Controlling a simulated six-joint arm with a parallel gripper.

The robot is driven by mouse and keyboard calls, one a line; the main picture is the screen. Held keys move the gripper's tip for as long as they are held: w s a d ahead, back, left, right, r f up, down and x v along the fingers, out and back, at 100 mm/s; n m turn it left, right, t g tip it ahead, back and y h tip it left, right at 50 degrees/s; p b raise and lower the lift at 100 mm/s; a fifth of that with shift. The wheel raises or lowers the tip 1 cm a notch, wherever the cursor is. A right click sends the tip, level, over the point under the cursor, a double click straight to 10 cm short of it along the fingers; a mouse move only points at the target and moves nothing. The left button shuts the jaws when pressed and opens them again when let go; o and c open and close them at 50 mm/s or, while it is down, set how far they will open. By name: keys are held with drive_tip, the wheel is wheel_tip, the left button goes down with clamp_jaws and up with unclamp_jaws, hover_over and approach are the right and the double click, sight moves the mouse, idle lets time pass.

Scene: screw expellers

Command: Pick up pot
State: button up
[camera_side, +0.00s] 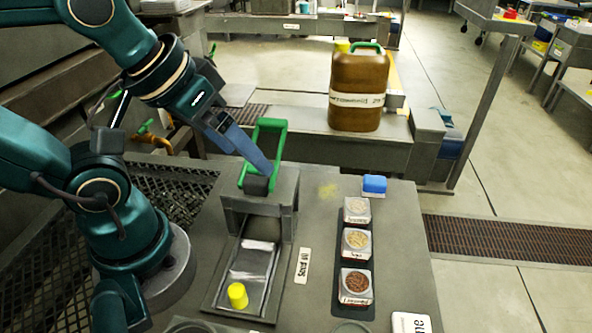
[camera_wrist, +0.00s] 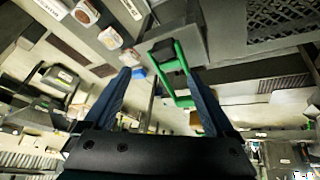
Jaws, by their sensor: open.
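Which item is the pot cannot be told for sure. Three small pale labelled pots stand in a row on the dark strip right of centre: a front one (camera_side: 356,286) with reddish-brown contents, a middle one (camera_side: 356,243) with tan contents and a back one (camera_side: 356,210). They also show at upper left in the wrist view, one being this pale pot (camera_wrist: 110,37). In the wrist view the handle (camera_wrist: 180,72) appears between the fingers.
The grey press block (camera_side: 258,205) stands at the back of the bench, its chute (camera_side: 245,275) sloping forward. A blue-topped block (camera_side: 374,186) sits behind the pots. A brown jerrycan (camera_side: 358,92) stands on a further bench. The bench around the pots is mostly clear.

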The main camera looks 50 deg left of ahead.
drive_tip(key=w+d+r+n, duration=0.2)
drive_tip(key=w+r+n, duration=0.15)
drive_tip(key=w, duration=0.25)
drive_tip(key=n+g, duration=0.4)
drive_tip(key=g, duration=0.1)
hover_over(357, 239)
drive_tip(key=w+a, duration=0.1)
drive_tip(key=a, duration=0.1)
wheel_tip(357, 239, down, 10)
drive_tip(key=shift+w+d+f, duration=0.1)
drive_tip(key=shift+w+d, duration=0.05)
drive_tip(key=shift+m+g, duration=0.4)
drive_tip(key=shift+m, duration=0.15)
drive_tip(key=f, duration=0.2)
drive_tip(key=d+f, duration=0.1)
drive_tip(key=f, duration=0.2)
drive_tip(key=s+f, duration=0.1)
drive_tip(key=f, duration=0.2)
drive_tip(key=shift+s+d, duration=0.1)
drive_tip(key=shift+d, duration=0.25)
drive_tip(key=shift+f, duration=0.65)
